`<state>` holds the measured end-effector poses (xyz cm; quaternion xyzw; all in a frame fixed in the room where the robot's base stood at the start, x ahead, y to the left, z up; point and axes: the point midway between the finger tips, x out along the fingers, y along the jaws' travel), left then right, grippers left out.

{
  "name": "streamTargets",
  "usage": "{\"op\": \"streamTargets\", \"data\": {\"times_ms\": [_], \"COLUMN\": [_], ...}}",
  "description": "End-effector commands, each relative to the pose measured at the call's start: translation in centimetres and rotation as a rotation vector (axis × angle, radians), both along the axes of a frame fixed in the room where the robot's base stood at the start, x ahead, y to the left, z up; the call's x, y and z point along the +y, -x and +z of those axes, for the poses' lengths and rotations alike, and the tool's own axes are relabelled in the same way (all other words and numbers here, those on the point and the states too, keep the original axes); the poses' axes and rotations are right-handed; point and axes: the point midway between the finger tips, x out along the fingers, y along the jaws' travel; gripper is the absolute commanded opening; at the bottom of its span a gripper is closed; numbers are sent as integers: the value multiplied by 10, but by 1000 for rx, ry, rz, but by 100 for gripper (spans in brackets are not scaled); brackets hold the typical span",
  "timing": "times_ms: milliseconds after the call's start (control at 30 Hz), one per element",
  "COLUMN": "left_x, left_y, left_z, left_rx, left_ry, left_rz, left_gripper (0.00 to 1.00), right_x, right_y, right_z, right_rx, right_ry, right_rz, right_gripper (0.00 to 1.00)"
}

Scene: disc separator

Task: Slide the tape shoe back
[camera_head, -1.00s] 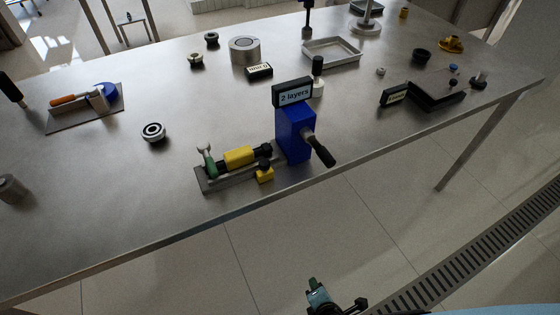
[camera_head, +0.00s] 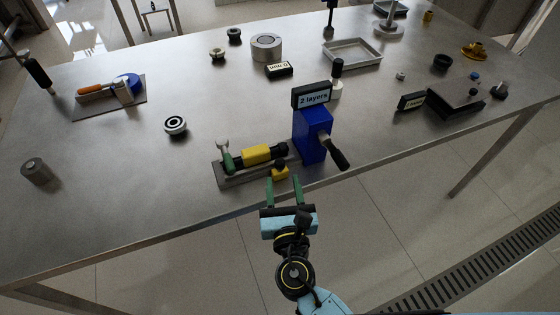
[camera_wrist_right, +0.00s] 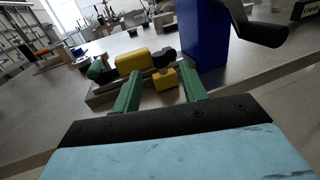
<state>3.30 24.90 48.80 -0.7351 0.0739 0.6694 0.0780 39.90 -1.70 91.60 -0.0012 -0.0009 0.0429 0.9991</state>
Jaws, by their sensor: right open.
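A bench device has a blue housing (camera_head: 312,136) with a dark crank at its right and a grey rail (camera_head: 232,180) to its left. On the rail lies a yellow and black cylinder (camera_head: 257,154) with a green piece at its left end. A small yellow block with a dark knob (camera_head: 280,173), which I take for the tape shoe, sits at the rail's front side. My right gripper (camera_head: 283,182) is open, its green fingers pointing at the block. In the right wrist view the yellow block (camera_wrist_right: 165,79) shows between the fingertips; contact cannot be told. My left gripper is out of view.
A "2 layers" sign (camera_head: 312,96) tops the housing. A black and white ring (camera_head: 175,125), a metal cylinder (camera_head: 37,171) and a trowel-like tool on a plate (camera_head: 105,92) lie to the left. A tray (camera_head: 352,53) stands behind. The table's front edge runs just before the rail.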

Motion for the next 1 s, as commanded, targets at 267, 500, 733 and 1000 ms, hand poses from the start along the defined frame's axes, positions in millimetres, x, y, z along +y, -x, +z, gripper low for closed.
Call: {"op": "streamTargets", "data": {"times_ms": [267,500,733,1000], "left_x": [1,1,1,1], "left_y": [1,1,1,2], "left_z": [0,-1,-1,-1], "left_rx": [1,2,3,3], "left_ry": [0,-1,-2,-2], "left_rz": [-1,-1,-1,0], "left_gripper": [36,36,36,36], "right_x": [5,6,6,6], "right_y": [-51,-67,-68,-67], "right_z": [0,-1,-1,-1], "right_rx": [1,3,3,3], "right_ry": [-1,-2,-2,-2], "right_rz": [0,1,1,1], "right_gripper": [43,43,43,11]}}
